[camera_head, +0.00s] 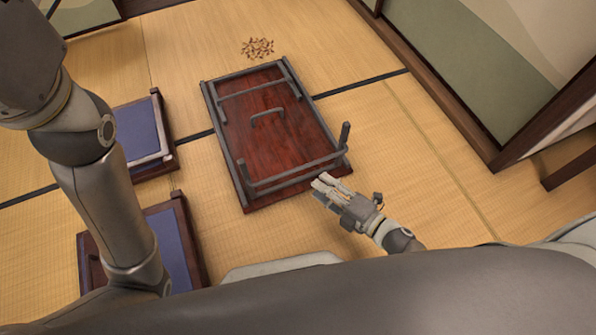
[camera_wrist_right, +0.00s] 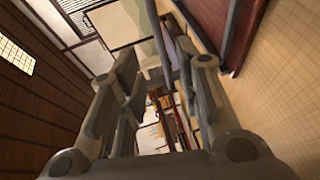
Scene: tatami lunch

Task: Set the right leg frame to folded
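A low table with a dark red-brown underside (camera_head: 270,143) lies upside down on the tatami. Its near leg frame (camera_head: 295,177), a grey bar with end posts, stands up from the underside. The far leg frame (camera_head: 252,87) lies flat. A small grey handle (camera_head: 267,113) sits between them. My right gripper (camera_head: 322,184) is just outside the table's near right corner, beside the near frame. In the right wrist view its fingers (camera_wrist_right: 158,88) are apart, with a grey bar (camera_wrist_right: 158,42) beyond them; contact cannot be told. My left arm shows, but its gripper is out of view.
Two dark wooden pieces with blue panels, one farther (camera_head: 138,128) and one nearer (camera_head: 172,245), stand left of the table. A small brown scatter (camera_head: 257,48) lies beyond it. Bare tatami (camera_head: 420,170) is free to the right, up to a wooden-edged wall.

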